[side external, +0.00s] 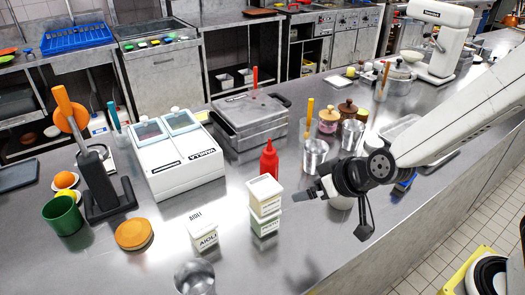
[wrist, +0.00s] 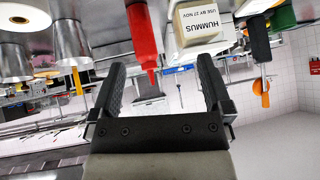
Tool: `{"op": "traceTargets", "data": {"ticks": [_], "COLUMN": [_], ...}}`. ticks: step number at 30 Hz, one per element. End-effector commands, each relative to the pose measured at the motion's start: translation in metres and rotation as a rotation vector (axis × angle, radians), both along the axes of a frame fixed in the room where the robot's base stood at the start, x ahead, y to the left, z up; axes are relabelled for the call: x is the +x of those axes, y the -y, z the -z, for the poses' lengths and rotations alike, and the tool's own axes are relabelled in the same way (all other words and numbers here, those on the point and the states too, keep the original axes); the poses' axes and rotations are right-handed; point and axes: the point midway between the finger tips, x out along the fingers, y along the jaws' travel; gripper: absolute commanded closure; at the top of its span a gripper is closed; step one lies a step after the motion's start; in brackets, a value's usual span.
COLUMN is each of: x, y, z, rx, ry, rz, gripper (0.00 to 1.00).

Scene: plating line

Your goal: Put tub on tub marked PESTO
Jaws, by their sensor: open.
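In the wrist view the cream tub (wrist: 197,28) shows at the top edge, labelled HUMMUS. The lower tub's label is too small to read; I see no legible PESTO mark. A white tub marked AIOLI (side external: 203,233) stands apart to the left. My gripper (side external: 311,190) is to the right of the stack, apart from it. Its two fingers (wrist: 160,70) are open with nothing between them.
A red squeeze bottle (side external: 269,160) stands just behind the stack. A metal cup (side external: 194,277) is at the front; another metal cup (side external: 315,154) stands behind my gripper.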

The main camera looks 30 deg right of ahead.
Motion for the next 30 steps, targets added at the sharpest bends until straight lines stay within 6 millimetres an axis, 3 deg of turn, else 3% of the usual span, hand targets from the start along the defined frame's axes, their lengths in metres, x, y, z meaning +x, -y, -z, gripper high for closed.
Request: {"op": "traceTargets", "data": {"ticks": [9, 15, 20, 30], "x": [-0.031, -0.055, -0.063, -0.063], "y": [0.089, 0.128, 0.138, 0.138], "z": [0.025, 0.032, 0.033, 0.033], "rx": [-0.075, -0.13, -0.149, -0.15], "ry": [-0.318, -0.46, -0.499, -0.5], "rz": [0.034, 0.073, 0.084, 0.083], "gripper": [0.0, 0.0, 0.0, 0.0]}}
